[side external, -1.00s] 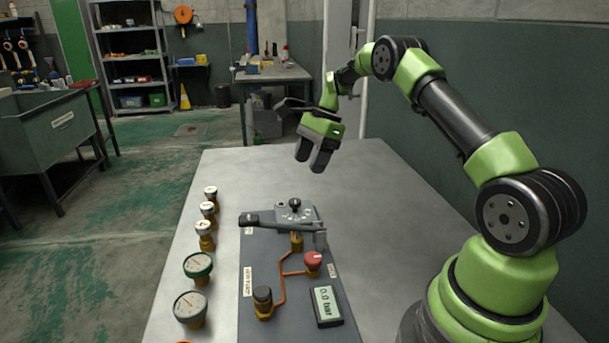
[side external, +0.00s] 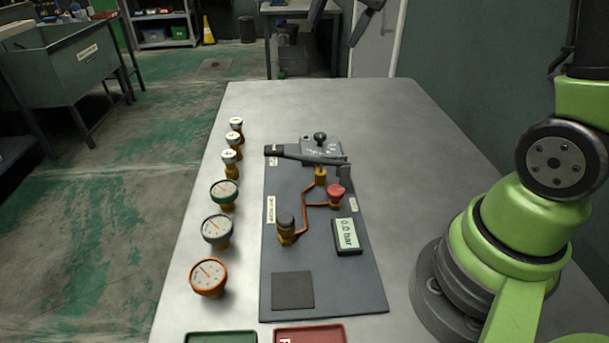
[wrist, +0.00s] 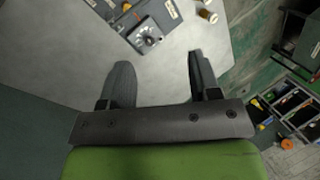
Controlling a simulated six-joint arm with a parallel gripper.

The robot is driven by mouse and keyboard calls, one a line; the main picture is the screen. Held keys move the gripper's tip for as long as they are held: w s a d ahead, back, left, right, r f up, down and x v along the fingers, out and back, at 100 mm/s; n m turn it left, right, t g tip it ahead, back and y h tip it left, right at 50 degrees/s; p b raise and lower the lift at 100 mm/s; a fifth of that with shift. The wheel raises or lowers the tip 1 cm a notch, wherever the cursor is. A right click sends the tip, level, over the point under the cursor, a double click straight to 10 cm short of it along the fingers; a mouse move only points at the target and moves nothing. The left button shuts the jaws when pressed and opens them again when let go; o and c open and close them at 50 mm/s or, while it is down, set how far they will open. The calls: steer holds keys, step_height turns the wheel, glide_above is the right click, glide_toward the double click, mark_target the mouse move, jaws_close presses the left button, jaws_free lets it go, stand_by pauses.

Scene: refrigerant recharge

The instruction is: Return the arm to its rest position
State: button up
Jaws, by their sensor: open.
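My gripper (wrist: 160,78) shows in the wrist view with its two dark fingers wide apart and nothing between them. It hangs over the metal table (wrist: 70,50), with bare tabletop below the fingers. The grey panel (side external: 345,280) lies on the table, with a black-handled lever (side external: 305,154), a selector knob (side external: 320,138), a red knob (side external: 336,192), a black knob (side external: 286,226) and a display reading 0.0 bar (side external: 347,235).
Several gauges and fittings, including a green gauge (side external: 224,193) and an orange gauge (side external: 208,276), stand left of the panel. A green tray (side external: 222,338) and a red tray (side external: 310,335) sit at the near edge. The far tabletop is clear.

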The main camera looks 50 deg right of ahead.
steer(key=s+a+n+t, duration=0.1)
steer(key=s+a+n, duration=0.2)
steer(key=s, duration=0.5)
steer(key=s+a+n+t, duration=0.2)
steer(key=s+a+n, duration=0.2)
steer(key=s+n, duration=0.2)
steer(key=shift+s+a+r, duration=0.3)
steer(key=shift+s+r, duration=0.05)
steer(key=shift+s, duration=0.9)
